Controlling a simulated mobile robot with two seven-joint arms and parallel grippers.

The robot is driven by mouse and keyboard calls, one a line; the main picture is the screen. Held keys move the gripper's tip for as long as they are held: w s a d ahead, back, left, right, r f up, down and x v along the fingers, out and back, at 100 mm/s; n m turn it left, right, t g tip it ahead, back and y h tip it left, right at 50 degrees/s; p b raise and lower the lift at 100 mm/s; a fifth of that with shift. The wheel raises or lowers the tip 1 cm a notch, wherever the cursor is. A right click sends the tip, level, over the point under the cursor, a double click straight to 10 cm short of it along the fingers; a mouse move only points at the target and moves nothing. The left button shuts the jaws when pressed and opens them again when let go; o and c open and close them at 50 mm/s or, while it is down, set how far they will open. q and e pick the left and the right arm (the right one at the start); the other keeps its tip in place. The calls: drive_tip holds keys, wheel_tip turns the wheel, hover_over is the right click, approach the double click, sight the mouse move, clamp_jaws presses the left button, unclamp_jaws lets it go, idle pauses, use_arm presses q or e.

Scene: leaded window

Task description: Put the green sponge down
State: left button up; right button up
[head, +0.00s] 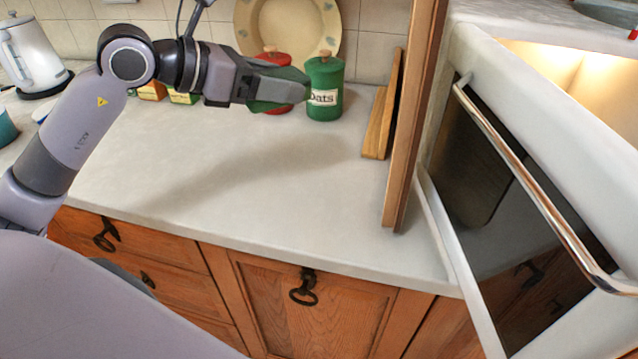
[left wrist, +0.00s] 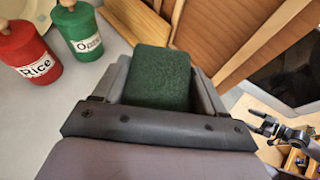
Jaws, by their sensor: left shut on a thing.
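My left gripper (head: 280,88) reaches in from the left in the head view, above the back part of the white counter. It is shut on a green sponge (head: 268,104), which shows partly below and behind the fingers. In the left wrist view the sponge (left wrist: 158,78) sits between the two fingers of the left gripper (left wrist: 160,85) as a dark green block. In the head view the gripper overlaps a red canister and ends next to a green one.
Wooden boards (head: 381,120) lean at the right, beside a wooden panel (head: 412,110). A white kettle (head: 30,55) is far left. The counter's middle (head: 250,170) is clear.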

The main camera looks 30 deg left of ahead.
use_arm(q)
drive_tip(key=shift+w+d+r, duration=0.1)
drive_tip(key=shift+w+r, duration=0.25)
drive_tip(key=shift+r, duration=0.2)
hover_over(287, 187)
wheel_tip(287, 187, down, 14)
drive_tip(key=shift+f, duration=2.85)
use_arm(e)
drive_tip(key=shift+s+d+f, duration=0.15)
drive_tip(key=shift+d+f, duration=0.1)
drive_tip(key=shift+d, duration=0.05)
use_arm(q)
drive_tip(key=shift+f+b, duration=0.15)
drive_tip(key=shift+b, duration=0.25)
drive_tip(key=o, duration=0.9)
drive_tip(key=shift+o, duration=0.2)
use_arm(e)
drive_tip(key=shift+f, duration=0.1)
